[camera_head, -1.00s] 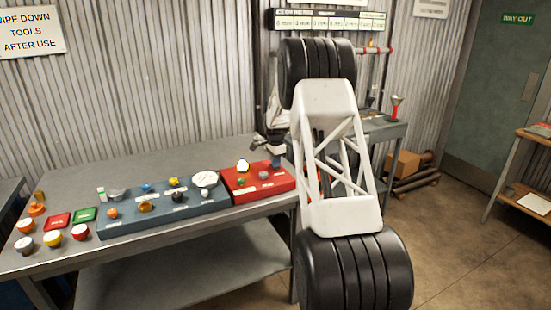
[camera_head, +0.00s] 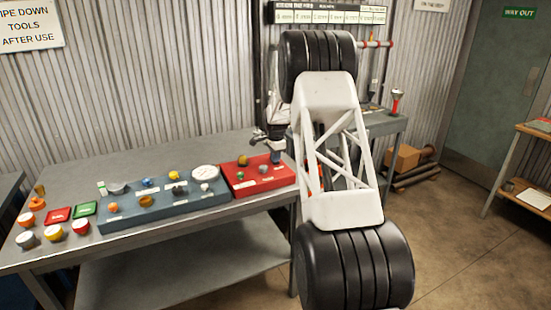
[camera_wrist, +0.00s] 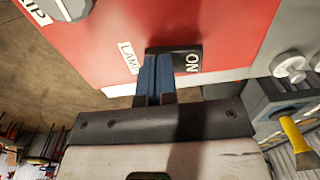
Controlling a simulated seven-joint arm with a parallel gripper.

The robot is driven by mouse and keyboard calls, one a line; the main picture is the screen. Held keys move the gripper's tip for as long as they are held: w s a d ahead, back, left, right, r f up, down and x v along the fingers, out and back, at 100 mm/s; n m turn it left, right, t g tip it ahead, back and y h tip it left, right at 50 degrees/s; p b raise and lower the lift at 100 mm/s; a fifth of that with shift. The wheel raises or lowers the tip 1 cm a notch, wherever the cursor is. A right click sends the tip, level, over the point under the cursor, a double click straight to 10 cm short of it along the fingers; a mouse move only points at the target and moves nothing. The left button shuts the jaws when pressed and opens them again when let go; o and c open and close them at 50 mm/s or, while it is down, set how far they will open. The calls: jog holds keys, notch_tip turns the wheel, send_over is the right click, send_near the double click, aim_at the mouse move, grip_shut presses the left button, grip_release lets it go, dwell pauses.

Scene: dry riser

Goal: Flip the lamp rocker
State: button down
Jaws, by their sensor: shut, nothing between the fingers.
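The lamp rocker (camera_wrist: 188,61) is a black switch on a red panel (camera_wrist: 110,35), marked ON on its right part in the wrist view. A white LAMP label (camera_wrist: 128,57) is just left of it. My gripper (camera_wrist: 157,60) is shut and empty, its blue fingertips over the left part of the rocker. They hide that part, and I cannot tell whether they touch it. In the head view the red panel (camera_head: 240,186) sits at the right end of the bench, with my gripper (camera_head: 276,157) at its back right. The rocker cannot be made out there.
A grey knob (camera_wrist: 65,6) is on the red panel at upper left in the wrist view. A blue-grey panel (camera_head: 125,222) with several controls adjoins the red one. Loose coloured buttons (camera_head: 54,232) lie farther left. The bench's back part (camera_head: 150,160) is clear.

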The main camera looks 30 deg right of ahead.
aim_at(277, 163)
jog(key=shift+w+r, duration=0.1)
jog(key=shift+w+r, duration=0.2)
jog(key=shift+w, duration=0.25)
jog(key=shift+w, duration=0.1)
jog(key=shift+r, duration=0.1)
notch_tip(277, 163, up, 14)
jog(key=s, duration=0.2)
jog(key=shift+s, duration=0.35)
dwell(0.3)
dwell(0.5)
